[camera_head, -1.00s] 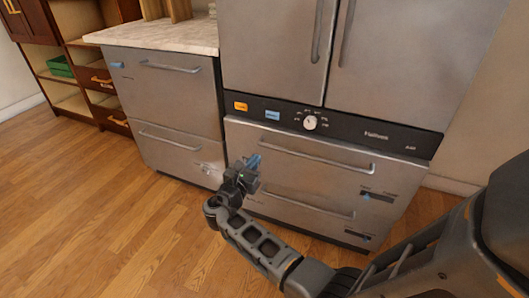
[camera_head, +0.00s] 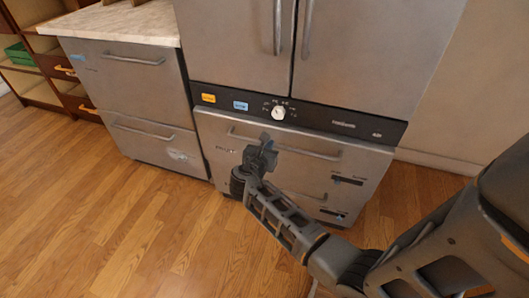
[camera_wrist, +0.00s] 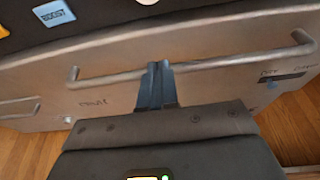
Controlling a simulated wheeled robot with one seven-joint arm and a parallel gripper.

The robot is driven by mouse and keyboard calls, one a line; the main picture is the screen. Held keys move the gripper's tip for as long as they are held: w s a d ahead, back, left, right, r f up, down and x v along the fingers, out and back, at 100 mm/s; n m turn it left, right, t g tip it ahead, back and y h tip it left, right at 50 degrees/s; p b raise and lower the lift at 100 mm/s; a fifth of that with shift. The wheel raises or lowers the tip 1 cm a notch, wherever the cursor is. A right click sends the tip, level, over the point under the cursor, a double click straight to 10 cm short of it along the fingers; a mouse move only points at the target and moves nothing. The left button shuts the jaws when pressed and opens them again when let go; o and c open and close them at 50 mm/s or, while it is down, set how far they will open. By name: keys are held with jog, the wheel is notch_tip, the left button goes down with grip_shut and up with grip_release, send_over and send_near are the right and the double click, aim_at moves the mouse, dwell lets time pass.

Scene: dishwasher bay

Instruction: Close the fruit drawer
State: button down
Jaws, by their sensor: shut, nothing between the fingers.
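The fruit drawer (camera_head: 225,160) is the upper steel drawer below the fridge's black control strip, with a small label that seems to read FRUIT at its left. Its front looks about level with the strip; I cannot tell whether a small gap remains. Its long bar handle (camera_head: 318,153) also crosses the wrist view (camera_wrist: 225,62). My gripper (camera_head: 264,142) is shut and empty in front of the drawer's left half. In the wrist view its fingertips (camera_wrist: 159,68) overlap the handle bar; contact is unclear. My gripper hides part of the drawer front and handle.
A lower drawer (camera_head: 311,193) with its own handle is beneath, partly behind my arm. The control strip has a dial (camera_head: 278,113) and labels. A steel cabinet with a stone top (camera_head: 125,25) stands to the left. Wooden floor (camera_head: 110,220) is clear in front.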

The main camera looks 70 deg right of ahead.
aim_at(277, 128)
jog(key=x, duration=0.5)
jog(key=shift+d+r, duration=0.35)
jog(key=shift+w+d, duration=0.1)
jog(key=shift+d, duration=0.45)
jog(key=shift+w+d, duration=0.1)
jog(key=shift+d, duration=1.15)
jog(key=shift+d+r, duration=0.15)
jog(key=shift+d, duration=0.2)
